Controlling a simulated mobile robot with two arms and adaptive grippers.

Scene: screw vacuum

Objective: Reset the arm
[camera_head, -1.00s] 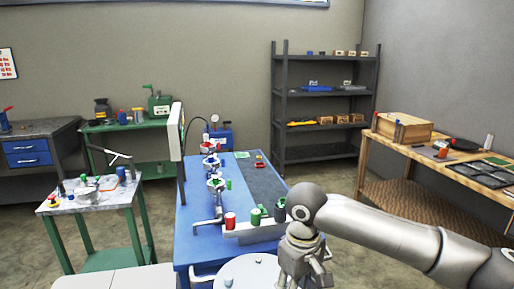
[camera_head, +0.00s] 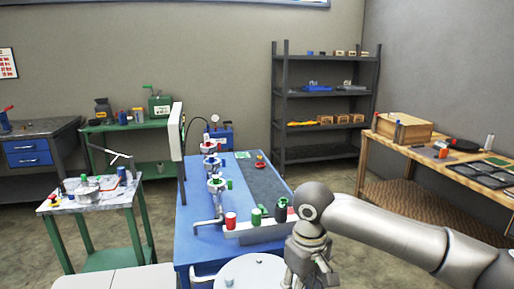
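My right arm (camera_head: 400,230) comes in from the right edge, with its wrist bent down at the front right of the blue table (camera_head: 200,245). My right gripper (camera_head: 312,265) hangs at the bottom of the view, beside the round white plate (camera_head: 255,270). Its fingertips are too small and partly cut off, so I cannot tell whether it is open. My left arm and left gripper are out of view.
On the blue table stand pipes with green valves (camera_head: 216,184), a red cylinder (camera_head: 231,220) and green parts (camera_head: 257,216). A green-legged side table (camera_head: 115,200) is at left. A wooden workbench (camera_head: 470,160) is at right and a dark shelf (camera_head: 325,95) behind.

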